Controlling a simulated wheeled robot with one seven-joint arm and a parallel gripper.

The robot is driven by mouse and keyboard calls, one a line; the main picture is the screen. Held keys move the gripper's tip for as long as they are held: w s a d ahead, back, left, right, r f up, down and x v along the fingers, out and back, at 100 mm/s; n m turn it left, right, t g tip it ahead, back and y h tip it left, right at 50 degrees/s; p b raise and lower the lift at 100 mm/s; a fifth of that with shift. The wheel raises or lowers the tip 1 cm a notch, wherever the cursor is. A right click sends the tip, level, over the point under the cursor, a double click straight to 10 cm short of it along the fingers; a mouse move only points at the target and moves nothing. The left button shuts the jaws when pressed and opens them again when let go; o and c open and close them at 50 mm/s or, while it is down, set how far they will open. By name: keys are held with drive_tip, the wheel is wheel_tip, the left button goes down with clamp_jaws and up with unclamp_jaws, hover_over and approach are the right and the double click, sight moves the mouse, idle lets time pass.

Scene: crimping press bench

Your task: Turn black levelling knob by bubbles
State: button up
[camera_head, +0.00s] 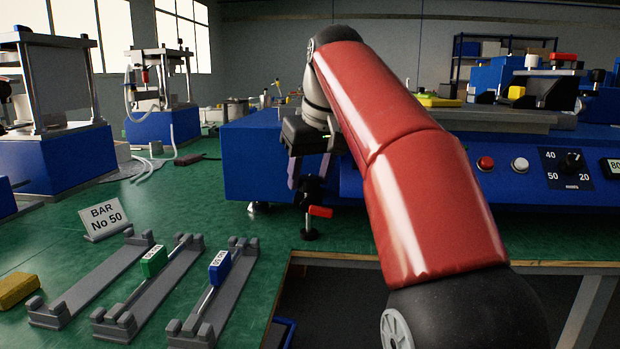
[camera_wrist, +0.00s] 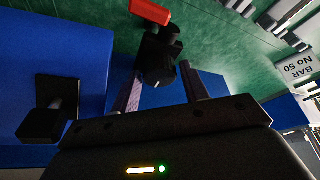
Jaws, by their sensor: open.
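A black knob (camera_head: 313,196) with a red lever (camera_head: 320,211) stands at the front of the blue machine (camera_head: 250,165), above a black foot on the green bench. My gripper (camera_head: 308,181) is open and points down at the knob. In the wrist view, the knob (camera_wrist: 158,66) lies between the ends of my two open fingers (camera_wrist: 160,75), and the red lever (camera_wrist: 150,12) lies beyond it. I cannot tell whether the fingers touch the knob. No bubble can be made out; a yellow-green part (camera_head: 437,100) on the machine is partly hidden by my arm.
Grey racks holding a green-tagged bar (camera_head: 153,262) and a blue-tagged bar (camera_head: 220,268) lie at the left front, with a "BAR No 50" sign (camera_head: 104,219). The machine's front carries a red button (camera_head: 486,163) and a dial (camera_head: 571,162). Presses stand at the back left.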

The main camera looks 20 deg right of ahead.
drive_tip(key=c, duration=0.7)
drive_tip(key=shift+a+r+m+p, duration=0.1)
drive_tip(key=shift+m+p, duration=0.3)
drive_tip(key=m+h+p, duration=0.1)
drive_tip(key=m+p, duration=0.1)
drive_tip(key=shift+a+r+m, duration=0.1)
drive_tip(key=shift+r+m, duration=0.05)
drive_tip(key=shift+m, duration=0.25)
drive_tip(key=m+h+p, duration=0.1)
drive_tip(key=m+p, duration=0.2)
drive_tip(key=shift+m+h, duration=0.3)
drive_tip(key=shift+h, duration=0.1)
drive_tip(key=m+g+h+p, duration=0.1)
drive_tip(key=m+p, duration=0.1)
drive_tip(key=m, duration=0.1)
drive_tip(key=shift+w+a, duration=0.1)
drive_tip(key=shift+m+g+h+p, duration=0.4)
drive_tip(key=shift+m+p, duration=0.65)
drive_tip(key=shift+m, duration=0.65)
drive_tip(key=shift+f, duration=0.2)
